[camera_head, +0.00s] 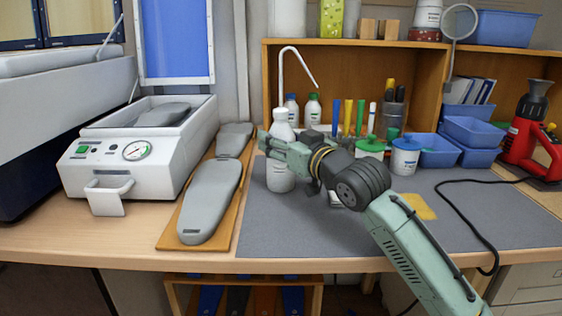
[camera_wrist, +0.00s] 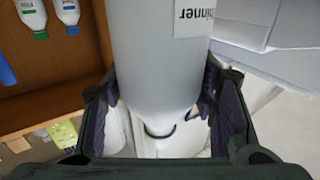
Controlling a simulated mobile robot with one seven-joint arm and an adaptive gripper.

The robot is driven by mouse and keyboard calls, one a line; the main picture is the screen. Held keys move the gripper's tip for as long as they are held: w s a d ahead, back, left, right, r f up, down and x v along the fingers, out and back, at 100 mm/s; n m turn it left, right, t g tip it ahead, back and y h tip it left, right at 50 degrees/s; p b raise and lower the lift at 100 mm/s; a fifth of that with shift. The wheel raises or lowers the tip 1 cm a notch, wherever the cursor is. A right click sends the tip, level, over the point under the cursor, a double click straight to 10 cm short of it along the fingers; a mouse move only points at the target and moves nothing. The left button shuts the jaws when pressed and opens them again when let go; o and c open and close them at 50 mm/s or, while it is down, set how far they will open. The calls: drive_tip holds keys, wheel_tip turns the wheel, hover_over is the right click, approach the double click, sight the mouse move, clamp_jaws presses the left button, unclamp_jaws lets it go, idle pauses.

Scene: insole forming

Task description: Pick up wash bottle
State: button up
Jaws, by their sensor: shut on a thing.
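The wash bottle (camera_head: 281,178) is white, with a narrowed shoulder and a thin curved spout rising from its top. It is upright over the grey mat (camera_head: 300,235); I cannot tell whether its base touches the mat. My gripper (camera_head: 276,148) is shut around the upper part of its body, coming from the right. In the wrist view my gripper (camera_wrist: 165,100) has a dark pad on each side of the bottle (camera_wrist: 155,50), whose label shows the letters "inner". The gripper and wrist hide part of the bottle's body.
Behind stands a wooden shelf (camera_head: 425,75) with small bottles and upright coloured tools before it. Lidded jars (camera_head: 405,158) and blue bins (camera_head: 470,132) stand right. Grey insole forms (camera_head: 210,200) lie on a board left, beside a white press (camera_head: 140,150). The front mat is clear.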

clamp_jaws()
drive_tip(key=shift+r, duration=0.1)
drive_tip(key=shift+r, duration=0.15)
